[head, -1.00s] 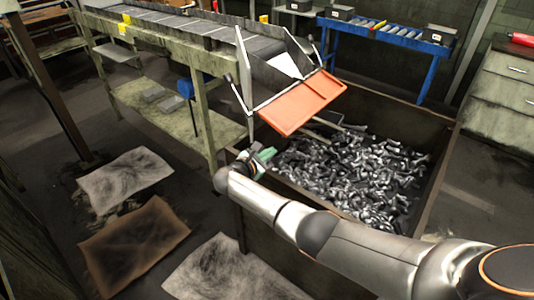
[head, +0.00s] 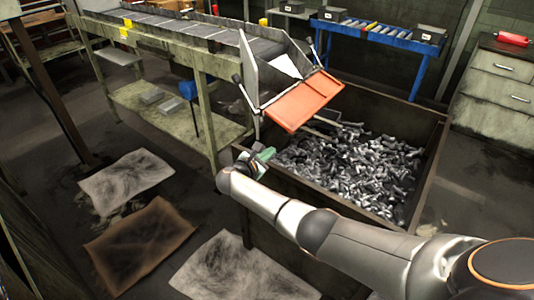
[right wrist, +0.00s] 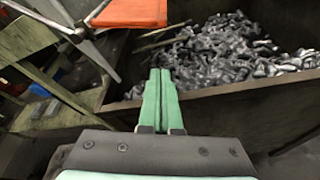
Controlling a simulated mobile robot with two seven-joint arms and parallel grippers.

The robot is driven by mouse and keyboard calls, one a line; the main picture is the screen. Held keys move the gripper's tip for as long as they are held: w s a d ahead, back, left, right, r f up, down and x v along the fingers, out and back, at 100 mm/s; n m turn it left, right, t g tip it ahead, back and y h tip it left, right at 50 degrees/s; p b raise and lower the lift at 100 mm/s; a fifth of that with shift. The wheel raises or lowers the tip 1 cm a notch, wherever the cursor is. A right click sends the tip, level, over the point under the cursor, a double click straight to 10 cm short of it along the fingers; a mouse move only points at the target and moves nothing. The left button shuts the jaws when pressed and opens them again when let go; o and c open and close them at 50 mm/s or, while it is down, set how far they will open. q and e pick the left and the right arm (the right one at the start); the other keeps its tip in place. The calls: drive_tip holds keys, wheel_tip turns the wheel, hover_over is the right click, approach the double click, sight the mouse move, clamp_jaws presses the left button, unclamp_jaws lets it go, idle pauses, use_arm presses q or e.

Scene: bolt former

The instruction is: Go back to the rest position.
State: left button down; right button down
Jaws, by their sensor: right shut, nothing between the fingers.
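My right arm comes in from the lower right in the head view. Its gripper (head: 262,158) has green fingers and is at the near left edge of the bin of bolts (head: 437,150). In the right wrist view the two green fingers (right wrist: 160,92) lie together, shut and empty. They point toward the bin wall (right wrist: 225,115), with the bolts beyond. Whether they touch the wall, I cannot tell. My left gripper is not in view.
An orange chute flap (head: 305,101) hangs over the bin at the conveyor (head: 205,35) end, just above my right gripper. A blue roller stand (head: 420,65) and a drawer cabinet (head: 497,100) stand behind. Mats, including a brown one (head: 140,243), lie on the floor at left.

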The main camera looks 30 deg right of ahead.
idle(0.7)
drive_tip(key=s+a+f+m+y, duration=0.35)
drive_tip(key=s+a+f, duration=0.25)
drive_tip(key=s+f, duration=0.3)
drive_tip(key=s+a+f+m+y, duration=0.2)
drive_tip(key=s+a+f+y, duration=0.4)
drive_tip(key=f, duration=0.5)
drive_tip(key=s+a+f+m+y, duration=0.1)
drive_tip(key=s+a+m, duration=0.15)
drive_tip(key=s, duration=0.25)
drive_tip(key=s+a+f+m+y, duration=0.1)
drive_tip(key=s+a+m+y, duration=0.15)
drive_tip(key=s, duration=0.25)
drive_tip(key=s+a+r+m+t+y, duration=0.1)
drive_tip(key=s+a+r+m+t, duration=0.1)
drive_tip(key=s+r+m, duration=0.4)
drive_tip(key=s+r, duration=0.1)
drive_tip(key=s, duration=0.3)
drive_tip(key=shift+a+y, duration=0.2)
drive_tip(key=shift+y, duration=0.2)
drive_tip(key=shift+d+m, duration=0.15)
drive_tip(key=shift+m, duration=0.1)
